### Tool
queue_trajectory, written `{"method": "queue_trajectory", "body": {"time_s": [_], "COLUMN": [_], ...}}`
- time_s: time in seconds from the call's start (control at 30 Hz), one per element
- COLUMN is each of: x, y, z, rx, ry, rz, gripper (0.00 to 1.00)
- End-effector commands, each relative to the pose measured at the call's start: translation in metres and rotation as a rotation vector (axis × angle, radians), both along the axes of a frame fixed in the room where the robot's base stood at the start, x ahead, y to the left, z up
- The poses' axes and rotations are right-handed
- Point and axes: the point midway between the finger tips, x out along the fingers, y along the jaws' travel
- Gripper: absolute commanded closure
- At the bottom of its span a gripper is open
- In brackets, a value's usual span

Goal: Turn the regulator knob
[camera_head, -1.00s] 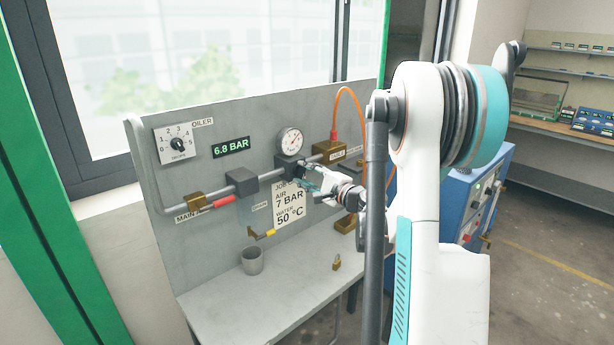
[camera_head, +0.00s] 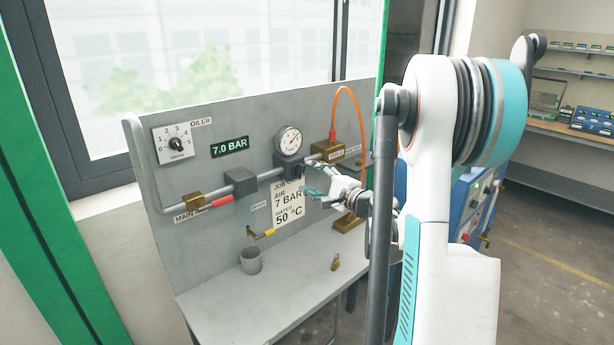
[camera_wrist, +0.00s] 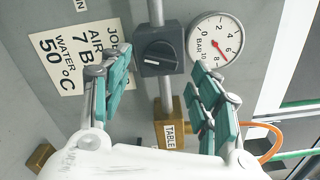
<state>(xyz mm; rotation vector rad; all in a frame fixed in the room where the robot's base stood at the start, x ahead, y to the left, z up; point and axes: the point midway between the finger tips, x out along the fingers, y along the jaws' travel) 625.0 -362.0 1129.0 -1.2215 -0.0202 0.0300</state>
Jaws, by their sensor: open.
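The regulator knob (camera_wrist: 161,56) is a dark round knob on a dark square block, with a pale pointer line on it. In the head view the knob (camera_head: 299,171) shows just below the pressure gauge (camera_head: 289,141), close to my gripper (camera_head: 312,183). In the wrist view my gripper (camera_wrist: 160,62) has its teal-padded fingers spread apart, one on each side of the knob. Nothing is between the pads, and the fingers stand back from the knob. The green display (camera_head: 230,147) reads 7.0 BAR. The job card (camera_head: 288,205) says AIR 7 BAR, WATER 50 °C.
The grey panel carries the oiler dial (camera_head: 177,144), a pipe with a red-handled valve (camera_head: 212,202), a yellow-handled drain valve (camera_head: 262,233) and a brass TABLE block (camera_head: 337,154) with an orange hose (camera_head: 352,91). A cup (camera_head: 250,260) and brass padlock (camera_head: 335,263) stand on the bench.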

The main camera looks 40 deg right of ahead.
Motion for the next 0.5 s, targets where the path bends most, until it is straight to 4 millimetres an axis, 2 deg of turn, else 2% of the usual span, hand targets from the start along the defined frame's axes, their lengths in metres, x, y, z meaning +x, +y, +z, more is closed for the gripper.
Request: {"method": "queue_trajectory", "body": {"time_s": [0.03,0.2,0.33,0.5], "x": [-0.013,-0.047,-0.068,-0.083], "y": [-0.002,-0.003,-0.003,-0.003], "z": [0.000,0.000,0.000,0.000], "rx": [0.000,0.000,0.000,0.000], "ry": [0.000,0.000,0.000,0.000], "rz": [-0.004,-0.004,-0.003,-0.001], "gripper": [0.43,0.43,0.43,0.43]}}
